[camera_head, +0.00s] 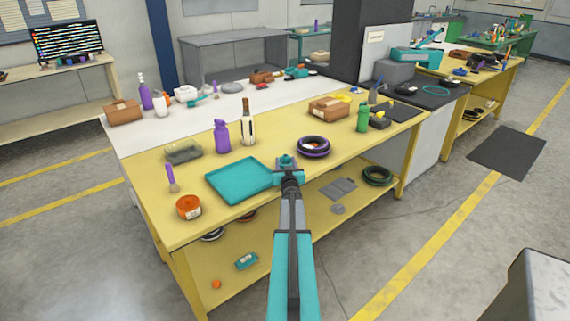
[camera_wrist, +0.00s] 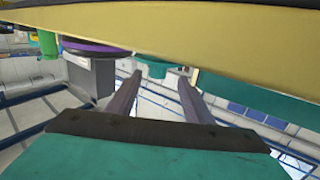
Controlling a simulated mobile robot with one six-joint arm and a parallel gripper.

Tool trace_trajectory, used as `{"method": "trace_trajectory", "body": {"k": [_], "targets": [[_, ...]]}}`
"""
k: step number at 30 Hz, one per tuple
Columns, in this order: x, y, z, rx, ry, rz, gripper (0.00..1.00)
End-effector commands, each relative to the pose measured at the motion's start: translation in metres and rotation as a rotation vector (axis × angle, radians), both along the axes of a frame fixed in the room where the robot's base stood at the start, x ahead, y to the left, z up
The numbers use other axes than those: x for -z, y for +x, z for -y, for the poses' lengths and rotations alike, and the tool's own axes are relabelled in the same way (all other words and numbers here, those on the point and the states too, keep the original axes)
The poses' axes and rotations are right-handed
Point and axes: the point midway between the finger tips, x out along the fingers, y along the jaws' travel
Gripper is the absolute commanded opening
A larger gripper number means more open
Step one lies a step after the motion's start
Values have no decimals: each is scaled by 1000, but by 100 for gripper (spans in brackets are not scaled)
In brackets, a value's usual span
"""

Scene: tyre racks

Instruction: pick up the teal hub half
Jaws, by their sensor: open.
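A small teal piece that looks like the teal hub half (camera_head: 285,160) sits on the yellow table near its front edge, between the teal tray and a purple-ringed wheel. My gripper (camera_head: 288,176) is just in front of it, and its teal body hides the piece's lower part. In the wrist view, which looks upside down, my gripper's two fingers (camera_wrist: 160,76) are spread with nothing held. The teal piece (camera_wrist: 153,69) shows beyond and between the fingertips. I cannot tell whether they touch it.
The teal tray (camera_head: 240,180) lies close on the left and the purple-ringed wheel (camera_head: 313,146) on the right. A purple bottle (camera_head: 222,137) and a dark-and-white bottle (camera_head: 247,128) stand behind. The yellow table edge (camera_wrist: 200,40) crosses the wrist view. A lower shelf holds several parts.

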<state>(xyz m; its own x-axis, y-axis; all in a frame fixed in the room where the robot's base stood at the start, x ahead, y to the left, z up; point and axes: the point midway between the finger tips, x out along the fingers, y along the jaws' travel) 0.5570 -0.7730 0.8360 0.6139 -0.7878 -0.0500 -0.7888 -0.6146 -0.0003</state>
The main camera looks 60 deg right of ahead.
Motion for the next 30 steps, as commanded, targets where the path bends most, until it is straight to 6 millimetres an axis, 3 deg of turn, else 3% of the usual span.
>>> {"method": "trace_trajectory", "body": {"k": [11,30], "targets": [[-1,1,4,1,0,0,46],[0,26,41,1,0,0,46]]}}
